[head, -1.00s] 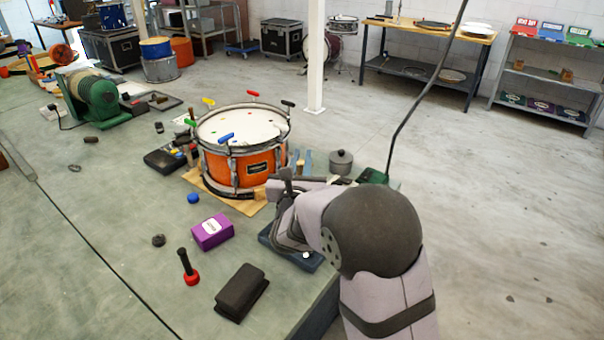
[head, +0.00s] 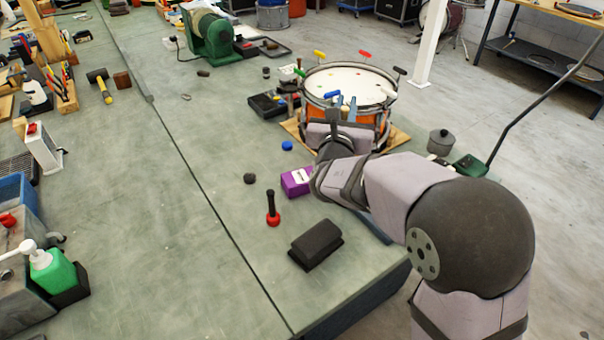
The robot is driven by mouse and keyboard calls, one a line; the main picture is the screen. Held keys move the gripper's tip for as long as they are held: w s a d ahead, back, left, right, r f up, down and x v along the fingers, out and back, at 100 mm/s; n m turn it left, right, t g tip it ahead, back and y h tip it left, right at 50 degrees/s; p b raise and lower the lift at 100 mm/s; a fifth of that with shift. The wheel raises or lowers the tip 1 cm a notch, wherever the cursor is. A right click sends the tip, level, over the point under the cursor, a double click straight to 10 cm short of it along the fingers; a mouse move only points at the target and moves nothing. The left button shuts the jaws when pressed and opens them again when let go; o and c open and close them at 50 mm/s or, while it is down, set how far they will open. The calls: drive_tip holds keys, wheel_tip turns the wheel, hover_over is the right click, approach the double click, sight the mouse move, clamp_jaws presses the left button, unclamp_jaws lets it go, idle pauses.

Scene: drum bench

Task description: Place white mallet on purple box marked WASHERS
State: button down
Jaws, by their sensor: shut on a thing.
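The purple box (head: 296,181) lies on the green bench top, with a white label on its top; the print is too small to read. My wrist covers its right side. My gripper (head: 345,108) is beyond the box, in front of the orange drum in the picture. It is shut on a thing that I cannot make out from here. I cannot clearly see a white mallet. A red mallet (head: 272,218) with a black handle stands upright in front of the purple box.
The orange drum (head: 370,133) with coloured handles around its rim stands behind my gripper. A black block (head: 316,245), a blue round piece (head: 287,145) and a dark puck (head: 250,178) lie near the box. A grey pot (head: 441,142) is at right.

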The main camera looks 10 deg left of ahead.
drive_tip(key=shift+w+a+r, duration=0.5)
drive_tip(key=shift+a+r, duration=3.35)
drive_tip(key=shift+r, duration=0.15)
wheel_tip(320, 180, down, 18)
drive_tip(key=shift+y+p, duration=0.3)
drive_tip(key=shift+p, duration=0.05)
drive_tip(key=shift+f, duration=0.15)
drive_tip(key=c, duration=1.7)
unclamp_jaws()
drive_tip(key=shift+c, duration=0.2)
